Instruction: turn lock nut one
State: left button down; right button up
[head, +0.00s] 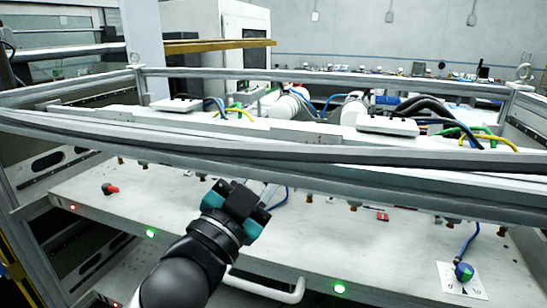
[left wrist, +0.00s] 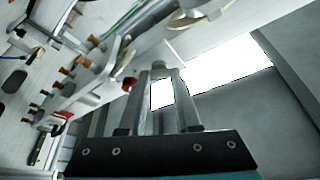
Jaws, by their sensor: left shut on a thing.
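My left gripper (head: 268,192) reaches in from below in the head view, its fingers under the front rail of the frame. In the left wrist view the two grey fingers of the left gripper (left wrist: 160,73) are shut on a small grey rounded piece (left wrist: 158,68), which sits between the tips. It looks like a lock nut, but its shape is mostly hidden and I cannot read any number on it. In the head view the fingertips and this piece are too small to make out clearly. My right gripper is in neither view.
Long metal rails (head: 330,152) cross just above my gripper. A pale panel (head: 140,210) lies below, with a red-and-black knob (head: 110,189) at left and a blue-green knob (head: 464,271) at right. Several brass-coloured fittings (left wrist: 67,71) and a red part (left wrist: 129,84) are close by.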

pick_arm(q)
jog(key=c, duration=0.6)
grip_release()
jog(key=p+v, duration=0.3)
jog(key=v, duration=1.2)
jog(key=shift+p, duration=0.4)
jog(key=shift+f, duration=0.25)
